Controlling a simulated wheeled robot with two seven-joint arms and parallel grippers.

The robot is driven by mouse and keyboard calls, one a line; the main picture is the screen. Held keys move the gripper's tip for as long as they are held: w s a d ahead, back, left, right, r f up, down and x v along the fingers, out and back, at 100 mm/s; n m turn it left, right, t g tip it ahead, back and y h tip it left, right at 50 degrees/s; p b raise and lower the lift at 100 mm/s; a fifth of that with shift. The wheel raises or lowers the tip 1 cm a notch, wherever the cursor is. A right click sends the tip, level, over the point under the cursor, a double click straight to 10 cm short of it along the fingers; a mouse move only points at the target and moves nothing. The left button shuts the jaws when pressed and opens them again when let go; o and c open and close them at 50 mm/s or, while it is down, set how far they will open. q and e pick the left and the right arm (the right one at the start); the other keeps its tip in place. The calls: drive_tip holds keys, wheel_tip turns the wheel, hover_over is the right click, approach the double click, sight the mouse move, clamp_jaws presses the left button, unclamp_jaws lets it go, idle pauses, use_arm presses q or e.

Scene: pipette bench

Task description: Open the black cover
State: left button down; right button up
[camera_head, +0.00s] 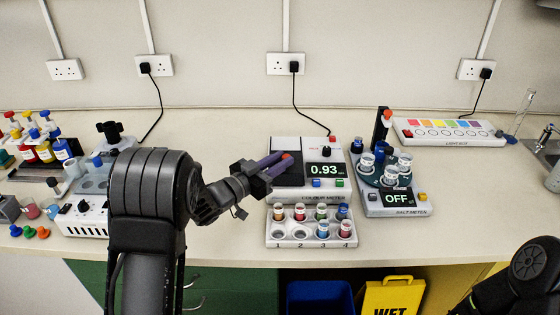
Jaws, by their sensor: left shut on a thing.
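The colour meter (311,194) stands on the bench in the middle, its display reading 0.93. The black cover (284,144) is a dark flat panel on the meter's left side and appears to lie flat. My left gripper (283,160) reaches over the cover from the left. Its purple fingers are shut on a small part of the cover, with a bit of orange-red showing at the tips. The exact contact is partly hidden by the fingers. My right arm shows at the lower right corner, but its gripper is out of view.
A rack (311,240) with several capped vials stands just in front of the meter. The salt meter (396,207), reading OFF, is to the right with a vial carousel. A lightbox (447,142) lies behind it. Coloured bottles (62,149) crowd the left. Bare bench lies right of the salt meter.

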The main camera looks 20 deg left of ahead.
idle(0.7)
use_arm(q)
drive_tip(key=w+b, duration=0.1)
drive_tip(key=w+a+b, duration=0.1)
drive_tip(key=w, duration=0.1)
drive_tip(key=shift+w+f, duration=0.15)
drive_tip(key=shift+w, duration=0.25)
drive_tip(key=c, duration=1.3)
unclamp_jaws()
drive_tip(key=shift+o, duration=0.2)
drive_tip(key=b+v, duration=0.1)
drive_tip(key=v, duration=0.7)
drive_tip(key=shift+b, duration=0.3)
drive_tip(key=shift+o, duration=0.3)
